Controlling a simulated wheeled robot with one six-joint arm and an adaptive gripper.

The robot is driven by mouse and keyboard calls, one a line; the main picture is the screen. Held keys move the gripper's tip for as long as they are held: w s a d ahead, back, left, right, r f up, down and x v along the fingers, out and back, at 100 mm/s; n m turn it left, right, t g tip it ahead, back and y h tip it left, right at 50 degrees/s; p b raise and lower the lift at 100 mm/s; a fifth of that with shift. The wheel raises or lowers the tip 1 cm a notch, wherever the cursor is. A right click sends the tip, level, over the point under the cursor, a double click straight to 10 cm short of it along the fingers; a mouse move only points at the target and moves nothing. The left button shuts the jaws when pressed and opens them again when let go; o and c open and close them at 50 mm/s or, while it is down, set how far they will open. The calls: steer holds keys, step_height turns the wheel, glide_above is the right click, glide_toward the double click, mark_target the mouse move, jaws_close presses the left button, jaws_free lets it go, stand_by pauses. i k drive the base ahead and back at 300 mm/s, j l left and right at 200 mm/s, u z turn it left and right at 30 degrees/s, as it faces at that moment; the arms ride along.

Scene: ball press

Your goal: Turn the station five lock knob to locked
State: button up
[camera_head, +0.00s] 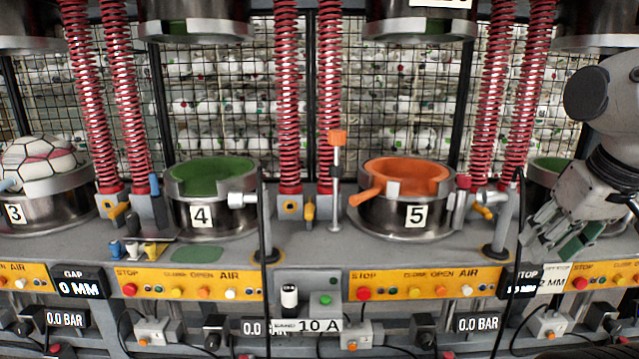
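Station five is a steel cup (390,215) with an orange inside and a "5" label, right of centre. An orange handle (368,194) sticks out at its left side. Below it is a yellow panel (400,284) with a red STOP button and several small knobs and lights. Lower down are a pale box with a red-orange knob (352,345) and a black fitting (425,333). No readable label shows which part is the lock knob. My gripper (562,236) is at the right, away from station five and over the bench edge. Its finger gap is unclear.
Station four (200,215) stands left with a green inside; station three (40,210) holds a ball. Press heads (420,25) hang above. An orange-topped lever (337,160) stands left of station five.

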mark_target(465, 181)
steer(key=l+u, duration=0.1)
steer(key=u, duration=0.2)
steer(key=l+u, duration=0.15)
steer(key=u, duration=0.2)
steer(key=k+l+u, duration=0.2)
steer(key=l, duration=0.2)
steer(key=k+l+u, duration=0.2)
steer(key=l, duration=0.2)
steer(key=k+l+u, duration=0.1)
steer(key=l+u, duration=0.15)
steer(key=l, duration=0.15)
steer(key=k+l, duration=0.3)
steer(key=l, duration=0.2)
steer(key=k+l+u, duration=0.1)
steer(key=k+l, duration=0.15)
steer(key=l, duration=0.25)
steer(key=k+l, duration=0.3)
steer(key=l, duration=0.15)
steer(key=k+l, duration=0.3)
steer(key=l, duration=0.2)
steer(key=k+l+u, duration=0.1)
steer(key=k+l, duration=0.2)
steer(key=l, duration=0.15)
steer(key=i+j+u, duration=0.1)
steer(key=i+j, duration=0.2)
steer(key=i, duration=0.15)
steer(key=i+j+u, duration=0.15)
steer(key=i+j, duration=0.15)
steer(key=i, duration=0.1)
